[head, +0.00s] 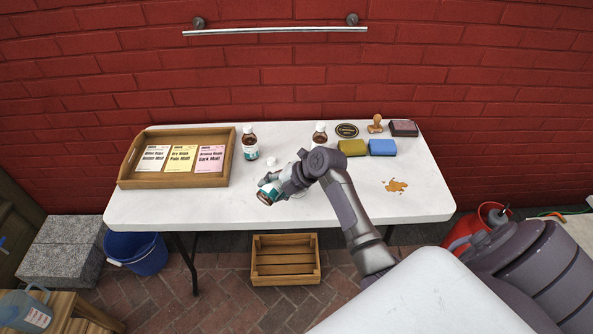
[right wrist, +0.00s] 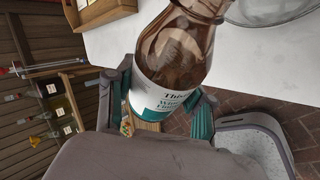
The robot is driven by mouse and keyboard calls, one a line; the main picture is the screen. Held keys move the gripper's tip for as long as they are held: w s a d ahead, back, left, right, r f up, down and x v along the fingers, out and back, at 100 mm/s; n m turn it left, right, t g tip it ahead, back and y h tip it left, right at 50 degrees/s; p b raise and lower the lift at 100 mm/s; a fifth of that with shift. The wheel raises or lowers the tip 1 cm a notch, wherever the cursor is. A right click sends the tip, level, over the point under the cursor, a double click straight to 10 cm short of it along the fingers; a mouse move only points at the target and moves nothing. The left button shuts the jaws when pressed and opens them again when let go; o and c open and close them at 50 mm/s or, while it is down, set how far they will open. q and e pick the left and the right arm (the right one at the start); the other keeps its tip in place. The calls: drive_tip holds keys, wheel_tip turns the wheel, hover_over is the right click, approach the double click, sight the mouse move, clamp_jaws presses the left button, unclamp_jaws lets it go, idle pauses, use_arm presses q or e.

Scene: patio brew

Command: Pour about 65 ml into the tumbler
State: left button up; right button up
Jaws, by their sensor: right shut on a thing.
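My right gripper (head: 272,184) is shut on a brown bottle with a white and teal label (head: 267,194), held above the front part of the white table (head: 150,207). In the right wrist view the bottle (right wrist: 178,60) sits between the fingers (right wrist: 165,110), its shoulder toward the top edge; its mouth is out of that view. A clear glass vessel (right wrist: 272,12), probably the tumbler, shows partly at the top right there, beside the bottle. In the head view my arm mostly hides that area. I cannot see any liquid level or stream. My left gripper is not in view.
Two similar bottles (head: 250,142) (head: 319,137) and a small white cap (head: 271,161) are behind the gripper. A wooden tray (head: 128,181) with cards is left. Sponges (head: 382,147), a stamp (head: 376,124) and a brown spill (head: 396,186) are right. The front left tabletop is clear.

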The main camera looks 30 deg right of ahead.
drive_tip(key=shift+w+d+r+y, duration=0.15)
drive_tip(key=shift+r+y, duration=0.15)
drive_tip(key=shift+r, duration=0.15)
drive_tip(key=shift+s+a+r+m+g+y+b, duration=0.1)
drive_tip(key=shift+a+r+m+g+y+b, duration=0.1)
drive_tip(key=shift+r+m+y+b, duration=0.25)
drive_tip(key=shift+s+a+r+m+g+y+b, duration=0.15)
drive_tip(key=shift+r+m+g+y, duration=0.1)
drive_tip(key=shift+r+y, duration=0.3)
idle(2.0)
drive_tip(key=shift+a+f+n+t+h+p, duration=0.2)
drive_tip(key=shift+f+n+t+h+p, duration=0.15)
drive_tip(key=shift+f+n+h+p, duration=0.5)
drive_tip(key=shift+s+a+f+h, duration=0.1)
drive_tip(key=shift+a+f+h, duration=0.15)
drive_tip(key=shift+f+h, duration=0.6)
drive_tip(key=shift+d+t+h, duration=0.1)
drive_tip(key=shift+t+h, duration=0.2)
drive_tip(key=shift+h, duration=0.1)
drive_tip(key=shift+n, duration=0.25)
idle(0.4)
